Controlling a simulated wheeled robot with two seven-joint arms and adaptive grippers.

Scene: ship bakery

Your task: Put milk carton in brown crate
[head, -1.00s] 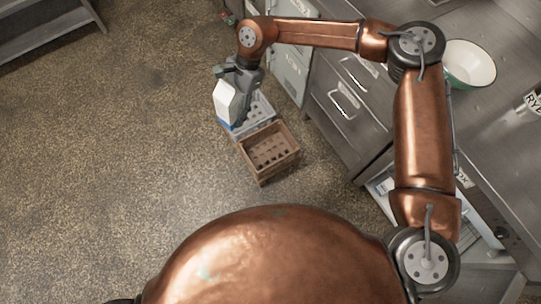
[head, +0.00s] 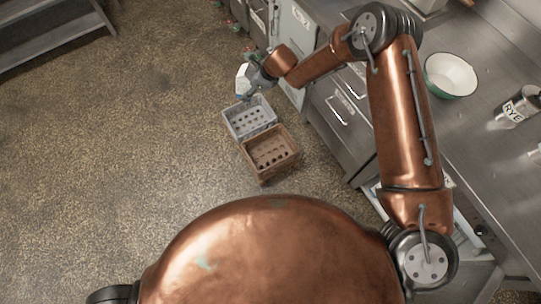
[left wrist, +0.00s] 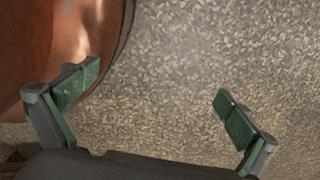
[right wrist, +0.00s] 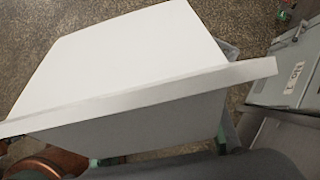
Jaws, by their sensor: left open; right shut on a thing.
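The white milk carton (head: 242,78) is held in my right gripper (head: 254,84), above the floor just beyond the grey-blue crate. The carton (right wrist: 140,70) fills much of the right wrist view and hides most of the fingers. The brown crate (head: 270,170) stands on the floor, nearer to me than the grey-blue crate; its inside looks empty, with a slotted bottom. The carton is apart from the brown crate. My left gripper (left wrist: 155,100) is open and empty over bare floor beside my body; it does not show in the head view.
The grey-blue crate (head: 232,128) stands right beside the brown crate on its far side. Metal drawers and a counter (head: 470,130) with a white bowl (head: 450,76) and a RYE tin (head: 516,106) border the right. Open floor lies to the left.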

